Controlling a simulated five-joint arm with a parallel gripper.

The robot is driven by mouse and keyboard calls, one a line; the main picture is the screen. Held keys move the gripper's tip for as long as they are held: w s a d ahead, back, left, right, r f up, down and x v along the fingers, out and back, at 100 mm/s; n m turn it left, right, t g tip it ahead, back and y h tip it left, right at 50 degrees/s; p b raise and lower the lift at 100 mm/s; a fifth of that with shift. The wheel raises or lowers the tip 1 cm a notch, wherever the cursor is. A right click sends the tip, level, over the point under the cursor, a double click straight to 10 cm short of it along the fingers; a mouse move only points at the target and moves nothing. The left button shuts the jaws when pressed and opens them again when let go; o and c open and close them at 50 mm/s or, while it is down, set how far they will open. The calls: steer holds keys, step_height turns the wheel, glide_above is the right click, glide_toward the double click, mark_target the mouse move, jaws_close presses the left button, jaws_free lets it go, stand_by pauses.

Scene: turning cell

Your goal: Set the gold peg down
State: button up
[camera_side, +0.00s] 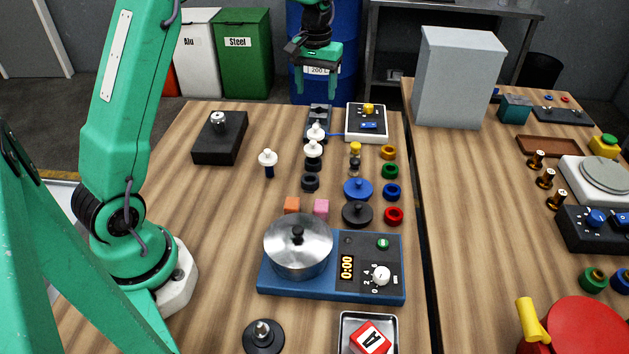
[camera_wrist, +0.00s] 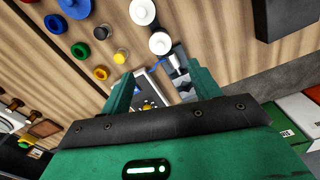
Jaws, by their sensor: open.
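My gripper (camera_side: 318,86) is open, hanging above the far end of the bench with its fingers apart and nothing seen between them. In the wrist view its fingers (camera_wrist: 153,90) spread to either side. A small gold peg-like piece (camera_side: 368,109) stands on the dark top of a white-edged box (camera_side: 352,135). It also shows in the wrist view (camera_wrist: 148,105), partly hidden by the gripper body. A yellow-topped piece (camera_side: 355,148) stands on the wood nearby. I cannot tell for certain which of the two is the gold peg.
A grey vise-like block (camera_side: 319,117) stands left of the box, with white-topped pieces (camera_side: 316,132) in front. Coloured rings (camera_side: 389,152) lie to the right. A pot (camera_side: 298,246) sits on a blue cooker (camera_side: 330,287). Bare wood is free at left.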

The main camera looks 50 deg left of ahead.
steer(key=shift+r, duration=1.35)
steer(key=s+d+r+m+t, duration=0.1)
steer(key=s+d+r+m, duration=0.1)
steer(key=s+d+r, duration=0.35)
steer(key=s+d+r+m+t, duration=0.1)
steer(key=s+d+r+t, duration=0.15)
steer(key=s, duration=0.55)
steer(key=s+d+f+m+t, duration=0.1)
steer(key=s, duration=0.6)
steer(key=s+d+f+m+t, duration=0.1)
steer(key=s+d+f+m, duration=0.1)
steer(key=s, duration=0.5)
steer(key=shift+d, duration=0.3)
